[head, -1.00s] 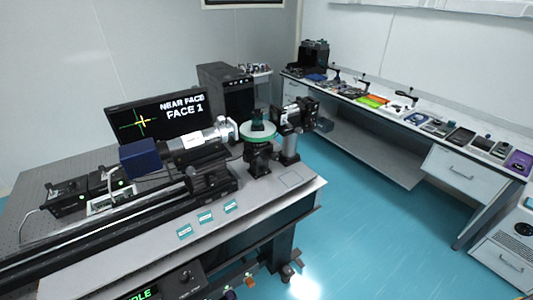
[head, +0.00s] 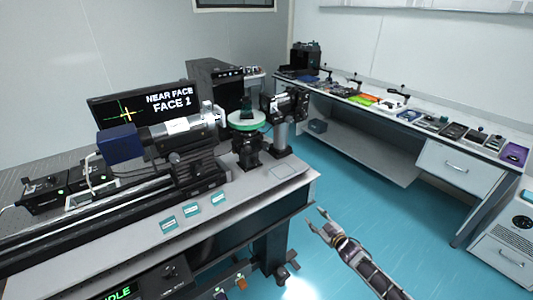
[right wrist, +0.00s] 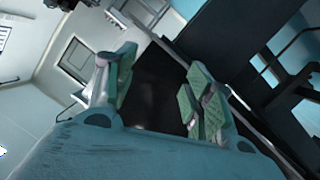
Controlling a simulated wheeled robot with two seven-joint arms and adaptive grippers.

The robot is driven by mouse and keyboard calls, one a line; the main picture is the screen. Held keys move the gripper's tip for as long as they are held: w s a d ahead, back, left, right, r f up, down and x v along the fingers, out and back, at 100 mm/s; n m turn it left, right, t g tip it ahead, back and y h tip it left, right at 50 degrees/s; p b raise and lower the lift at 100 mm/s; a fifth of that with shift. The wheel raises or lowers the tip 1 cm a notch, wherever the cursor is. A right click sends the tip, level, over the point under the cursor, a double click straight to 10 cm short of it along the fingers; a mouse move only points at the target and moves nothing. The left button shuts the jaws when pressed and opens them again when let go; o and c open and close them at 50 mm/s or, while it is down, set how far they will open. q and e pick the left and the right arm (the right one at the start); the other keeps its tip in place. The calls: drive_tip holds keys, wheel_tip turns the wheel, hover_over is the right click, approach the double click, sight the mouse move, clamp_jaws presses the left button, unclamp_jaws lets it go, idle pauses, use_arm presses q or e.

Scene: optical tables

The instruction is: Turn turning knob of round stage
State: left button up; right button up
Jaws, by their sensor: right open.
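The round stage (head: 247,126) is a pale disc with a green rim on a black mount, near the right end of the optical table. A dark block stands on top of it. Its turning knob is too small to make out. My right gripper (head: 315,222) is open and empty, out over the floor, right of the table's front corner and lower right of the stage. In the right wrist view its two green-padded fingers (right wrist: 158,98) are spread apart with nothing between them. My left gripper is not in view.
The optical table (head: 240,195) carries a blue-ended tube instrument (head: 165,138) left of the stage and a black post-mounted device (head: 285,105) right of it. A monitor (head: 140,108) reads "NEAR FACE FACE 1". A side bench (head: 385,108) runs along the right wall. Blue floor lies between.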

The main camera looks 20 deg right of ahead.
drive_tip(key=w+r+y, duration=0.1)
drive_tip(key=r, duration=0.2)
drive_tip(key=w+a+r+n+t+b, duration=0.1)
drive_tip(key=r, duration=0.3)
drive_tip(key=w+r+n+t+y, duration=0.1)
drive_tip(key=r, duration=0.3)
drive_tip(key=shift+w+a+r+y, duration=0.2)
drive_tip(key=shift+a+y, duration=0.1)
drive_tip(key=shift+a, duration=0.1)
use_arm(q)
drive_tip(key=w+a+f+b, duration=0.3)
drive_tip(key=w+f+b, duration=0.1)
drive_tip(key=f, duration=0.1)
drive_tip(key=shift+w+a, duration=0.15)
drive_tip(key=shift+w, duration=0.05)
use_arm(e)
drive_tip(key=a+r+n+y, duration=0.3)
drive_tip(key=a+r+y, duration=0.1)
drive_tip(key=r, duration=0.4)
drive_tip(key=a+r+n+y, duration=0.3)
drive_tip(key=a+r+n, duration=0.1)
drive_tip(key=r, duration=0.5)
drive_tip(key=shift+a+y, duration=0.4)
drive_tip(key=shift+a, duration=0.5)
drive_tip(key=shift+s, duration=0.1)
drive_tip(key=shift+w+a, duration=0.1)
drive_tip(key=shift+w, duration=0.1)
